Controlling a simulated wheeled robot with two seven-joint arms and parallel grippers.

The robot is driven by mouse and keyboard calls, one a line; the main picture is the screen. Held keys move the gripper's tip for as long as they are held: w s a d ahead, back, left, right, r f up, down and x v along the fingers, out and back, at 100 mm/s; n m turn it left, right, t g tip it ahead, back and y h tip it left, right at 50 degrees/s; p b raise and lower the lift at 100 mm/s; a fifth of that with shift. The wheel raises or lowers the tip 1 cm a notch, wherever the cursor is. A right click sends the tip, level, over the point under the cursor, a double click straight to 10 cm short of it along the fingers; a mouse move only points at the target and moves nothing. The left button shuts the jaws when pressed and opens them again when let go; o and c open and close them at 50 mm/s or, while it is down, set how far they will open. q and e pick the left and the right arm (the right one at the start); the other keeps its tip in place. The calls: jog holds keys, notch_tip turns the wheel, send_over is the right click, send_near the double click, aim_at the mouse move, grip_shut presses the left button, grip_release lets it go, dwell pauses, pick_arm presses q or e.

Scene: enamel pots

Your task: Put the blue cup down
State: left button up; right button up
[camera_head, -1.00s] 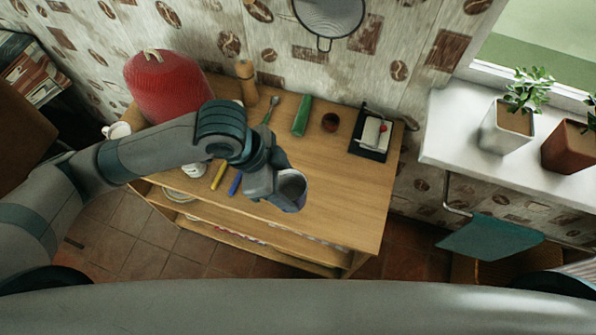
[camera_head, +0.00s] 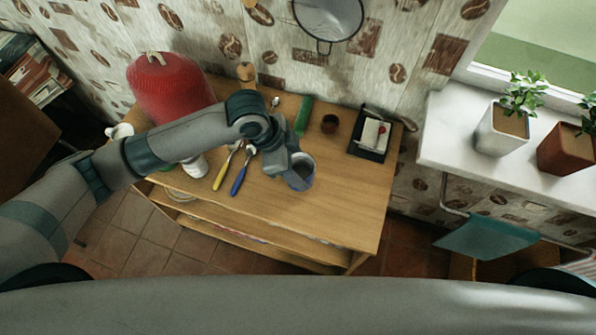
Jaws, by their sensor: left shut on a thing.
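The blue cup (camera_head: 302,173) is over the middle of the wooden table (camera_head: 345,205), open end up and slightly tilted in the picture. My left gripper (camera_head: 288,166) is shut on the cup from its left side. The arm hides part of the cup's left side, and I cannot tell whether the cup's base touches the table top. My right gripper is not in view.
Yellow-handled (camera_head: 222,174) and blue-handled (camera_head: 240,176) utensils lie left of the cup. A green object (camera_head: 303,116), a small dark red cup (camera_head: 330,123) and a black tray (camera_head: 366,150) are behind. The table's right front is clear.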

pick_arm(q)
notch_tip(320, 180, down, 3)
jog(key=shift+s+r+p, duration=0.1)
jog(key=shift+p, duration=0.35)
jog(key=shift+f, duration=0.3)
jog(key=shift+f, duration=0.1)
jog(key=o, duration=1.2)
